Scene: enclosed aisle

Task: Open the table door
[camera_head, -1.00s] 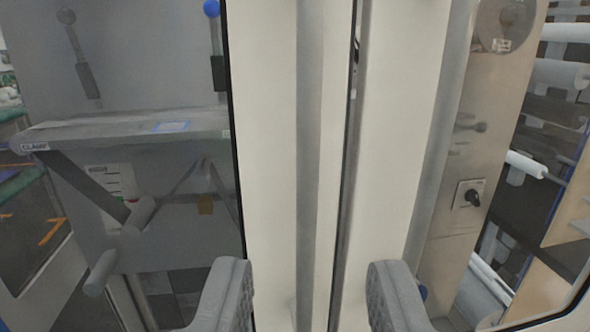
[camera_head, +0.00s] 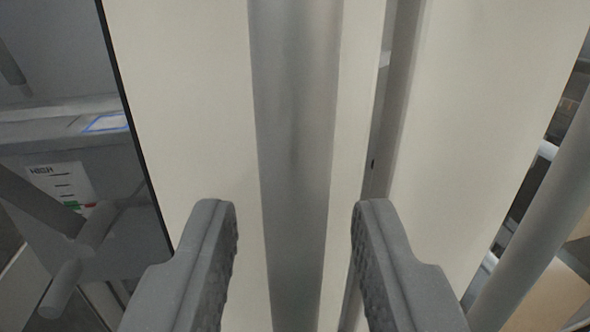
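A cream door panel (camera_head: 195,110) fills the middle of the view, with a long grey vertical bar handle (camera_head: 296,150) running down it. My gripper (camera_head: 297,215) is open, with one grey ridged finger on each side of the handle in the picture. Gaps show between each finger and the bar, and I see no contact. Whether the fingertips reach the bar in depth I cannot tell. The lower end of the handle is out of view.
A dark narrow gap (camera_head: 376,165) separates this door from a second cream panel (camera_head: 480,120) on the right. A second grey bar (camera_head: 540,225) stands at the right. Behind glass on the left is grey machinery (camera_head: 75,160) with a white label.

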